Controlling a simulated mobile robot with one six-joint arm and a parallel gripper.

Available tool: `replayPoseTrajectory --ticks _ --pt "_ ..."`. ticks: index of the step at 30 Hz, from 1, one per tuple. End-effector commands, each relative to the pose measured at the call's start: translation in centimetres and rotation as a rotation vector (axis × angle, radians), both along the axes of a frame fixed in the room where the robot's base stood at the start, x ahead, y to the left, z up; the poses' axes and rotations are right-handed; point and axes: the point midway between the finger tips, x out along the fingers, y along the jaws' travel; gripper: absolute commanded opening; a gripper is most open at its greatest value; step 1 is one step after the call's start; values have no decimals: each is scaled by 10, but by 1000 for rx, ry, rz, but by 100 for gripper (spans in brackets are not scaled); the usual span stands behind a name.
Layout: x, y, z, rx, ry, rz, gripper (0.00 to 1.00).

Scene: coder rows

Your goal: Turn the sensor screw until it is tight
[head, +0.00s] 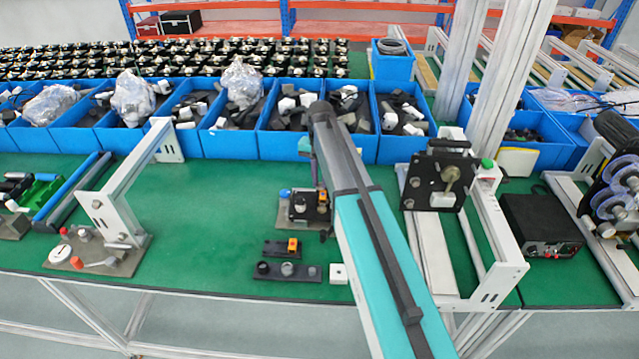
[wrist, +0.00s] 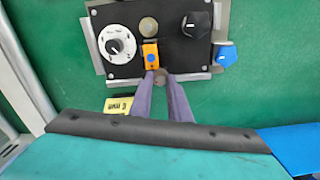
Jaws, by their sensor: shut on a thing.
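The orange sensor (wrist: 150,54) with a blue round spot sits on a black plate (wrist: 125,65) in the wrist view. It also shows on the small fixture in the head view (head: 322,198). A small grey-brown round screw (wrist: 161,75) is just below the sensor, at the plate's lower edge. My gripper (wrist: 160,80) reaches up to it with two purple-grey fingers, and the tips are closed on its sides. The fingers hide part of the screw, so its thread and seating cannot be seen. In the head view my arm hides most of the gripper.
Beside the sensor are a white dial (wrist: 116,43), a brass button (wrist: 149,26) and a black knob (wrist: 196,24). A blue knob (wrist: 227,56) sits right of the plate. In the head view, blue bins (head: 230,145) line the back and a white frame (head: 490,270) stands right.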

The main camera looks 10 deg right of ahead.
Motion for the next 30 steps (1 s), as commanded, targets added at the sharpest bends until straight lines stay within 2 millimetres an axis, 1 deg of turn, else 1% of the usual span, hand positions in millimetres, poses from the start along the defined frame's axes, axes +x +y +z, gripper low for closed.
replayPoseTrajectory --ticks 19,20,21,22,30 --pt "0 0 0 -1 0 -423 0" --pt "0 0 -1 -1 0 -418 21" --pt "0 0 -1 -1 0 -416 28" --pt "0 0 -1 -1 0 -416 30" --pt "0 0 0 0 0 -413 30"
